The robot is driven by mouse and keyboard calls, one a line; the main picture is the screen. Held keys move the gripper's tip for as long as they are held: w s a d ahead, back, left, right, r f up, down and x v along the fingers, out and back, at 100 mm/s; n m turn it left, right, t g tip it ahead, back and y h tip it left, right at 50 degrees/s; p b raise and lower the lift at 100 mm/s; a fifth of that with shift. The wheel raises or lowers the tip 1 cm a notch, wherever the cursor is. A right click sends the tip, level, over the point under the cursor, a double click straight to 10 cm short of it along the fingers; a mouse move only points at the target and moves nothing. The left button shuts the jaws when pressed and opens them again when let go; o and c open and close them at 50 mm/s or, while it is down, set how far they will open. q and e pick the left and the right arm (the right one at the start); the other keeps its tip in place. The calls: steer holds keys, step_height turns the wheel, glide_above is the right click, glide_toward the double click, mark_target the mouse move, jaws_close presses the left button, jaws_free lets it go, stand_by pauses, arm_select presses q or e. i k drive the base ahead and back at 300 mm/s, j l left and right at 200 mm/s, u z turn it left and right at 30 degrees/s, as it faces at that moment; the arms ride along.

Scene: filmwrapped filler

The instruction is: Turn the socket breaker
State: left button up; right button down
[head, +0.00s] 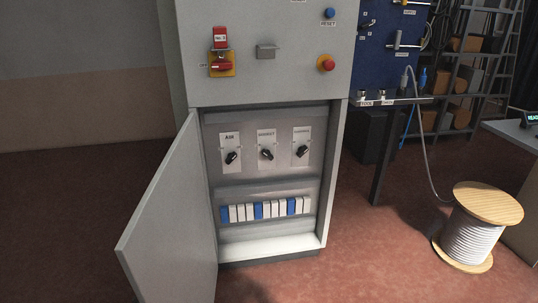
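A grey cabinet (263,88) stands in the middle of the head view with its lower door (170,215) swung open to the left. Inside, three white plates each carry a black rotary knob: a left knob (232,157), a middle knob (267,154) and a right knob (301,151). The left plate's label seems to read "AIR"; the other two labels are too small to read surely, so I cannot tell which is the socket breaker. All three knobs point at a slant. Neither of my grippers is in view.
A row of blue and white modules (265,210) sits below the knobs. Above are a red switch (221,66) on a yellow plate and a red button (326,63). A cable spool (473,235) stands at right. The open door bounds the left side; floor in front is clear.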

mark_target(267, 152)
steer(key=i+l+u, duration=0.1)
steer(key=l, duration=0.25)
steer(key=i+l+u, duration=0.15)
steer(key=i+l, duration=0.15)
steer(key=i+l+u, duration=0.1)
steer(key=i+l, duration=0.15)
steer(key=i+l+u, duration=0.15)
steer(key=l, duration=0.3)
steer(key=i+l+u, duration=0.1)
steer(key=i+l, duration=0.2)
steer(key=i+l+u, duration=0.1)
steer(key=l, duration=0.35)
steer(key=i+l+u, duration=0.15)
steer(key=i+l, duration=0.35)
steer(key=i+l+u, duration=0.15)
steer(key=i+l, duration=0.35)
steer(key=l, duration=0.25)
